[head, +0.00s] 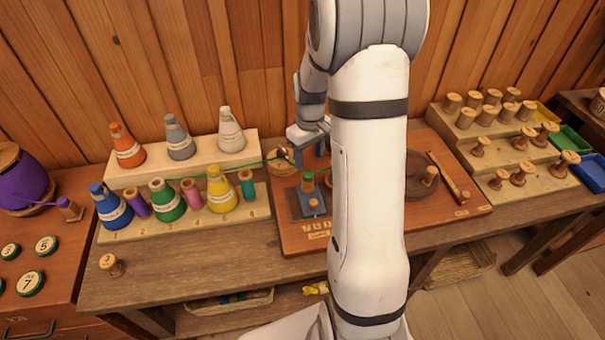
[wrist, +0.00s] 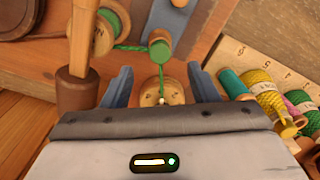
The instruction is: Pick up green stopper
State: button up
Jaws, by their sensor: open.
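A small green stopper-like piece (wrist: 160,50) with a wooden end shows in the wrist view, just beyond my fingertips, beside a blue block. In the head view a green piece (head: 307,182) stands on the wooden bench board, below my gripper (head: 310,157). My gripper is open; its two blue fingers also show in the wrist view (wrist: 158,70). A round wooden piece (wrist: 160,93) lies between and below the fingers, with green thread running up to it. Nothing is visibly gripped. My arm hides part of the board in the head view.
A wooden post (wrist: 78,90) stands close to the left finger in the wrist view. A stepped rack (head: 200,205) of coloured cones and spools is at left. Wooden pegs fill another stepped rack (head: 497,150) at right. Green thread crosses towards the left rack.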

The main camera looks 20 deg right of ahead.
aim_at(308, 173)
jog(key=f, duration=0.2)
jog(key=f+p, duration=0.1)
jog(key=f, duration=0.3)
jog(key=shift+w+f+p, duration=0.2)
jog(key=shift+w+p, duration=0.1)
jog(key=shift+c, duration=0.3)
jog(key=c, duration=1)
